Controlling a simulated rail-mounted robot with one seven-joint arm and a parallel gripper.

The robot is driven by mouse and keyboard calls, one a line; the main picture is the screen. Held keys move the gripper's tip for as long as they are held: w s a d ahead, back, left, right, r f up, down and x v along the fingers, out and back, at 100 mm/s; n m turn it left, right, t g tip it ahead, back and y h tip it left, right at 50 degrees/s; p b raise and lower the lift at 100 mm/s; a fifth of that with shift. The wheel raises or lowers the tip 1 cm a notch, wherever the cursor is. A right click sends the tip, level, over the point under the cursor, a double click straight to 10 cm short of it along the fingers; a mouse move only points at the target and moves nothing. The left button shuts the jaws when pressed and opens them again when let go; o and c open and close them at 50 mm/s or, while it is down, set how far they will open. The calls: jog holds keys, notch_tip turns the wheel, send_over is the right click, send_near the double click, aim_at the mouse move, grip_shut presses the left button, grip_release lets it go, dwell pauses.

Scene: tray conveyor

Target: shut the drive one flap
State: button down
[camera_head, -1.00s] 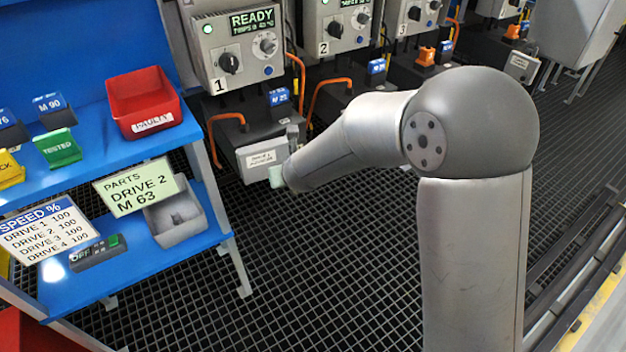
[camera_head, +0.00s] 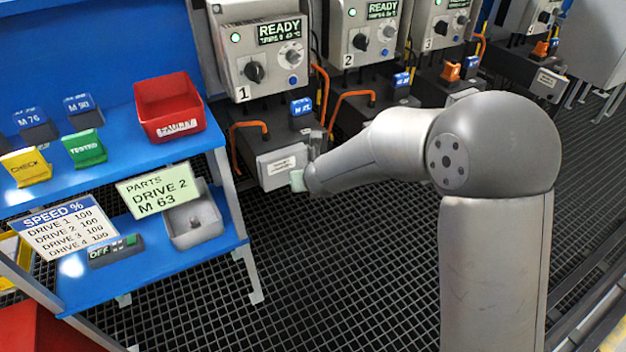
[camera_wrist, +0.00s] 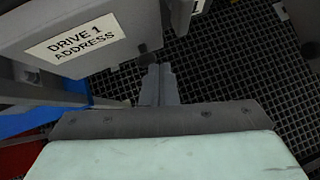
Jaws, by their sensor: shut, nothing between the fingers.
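The drive one flap (camera_head: 284,168) is a grey panel with a white label, at the front of the drive 1 unit low under the control box marked 1. In the wrist view the flap (camera_wrist: 90,38) fills the upper left, its label reading "DRIVE 1 ADDRESS". I cannot tell how wide any gap behind it is. My gripper (camera_head: 318,138) is beside the flap's right end in the head view, partly hidden by my wrist. In the wrist view my gripper (camera_wrist: 158,84) has its fingers together, empty, just below the flap's lower right; contact is unclear.
Control box 1 (camera_head: 262,62) shows READY above the unit. An orange cable (camera_head: 240,128) lies left of it, another (camera_head: 345,98) right. A blue shelf (camera_head: 75,185) with a red FAULTY bin (camera_head: 170,97) and grey bin (camera_head: 205,232) stands left. Dark floor grating (camera_head: 330,270) is open in front.

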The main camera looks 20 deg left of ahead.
jog(key=s+d+r, duration=0.7)
jog(key=d, duration=0.2)
jog(key=s+d+r+m+h+p, duration=0.1)
jog(key=d+r+m+h+p, duration=0.6)
jog(key=d+r+m+p, duration=1.05)
jog(key=s+d+r+m+g+h+p, duration=0.1)
jog(key=s+d+r+m+g+p, duration=0.3)
jog(key=s+d+m, duration=0.55)
jog(key=s+r+m+g+y+p, duration=0.3)
jog(key=s+r+m+p, duration=0.3)
jog(key=s+m, duration=0.4)
jog(key=m+p, duration=0.1)
jog(key=m, duration=0.4)
jog(key=shift+s+a+r, duration=0.15)
jog(key=shift+r, duration=0.15)
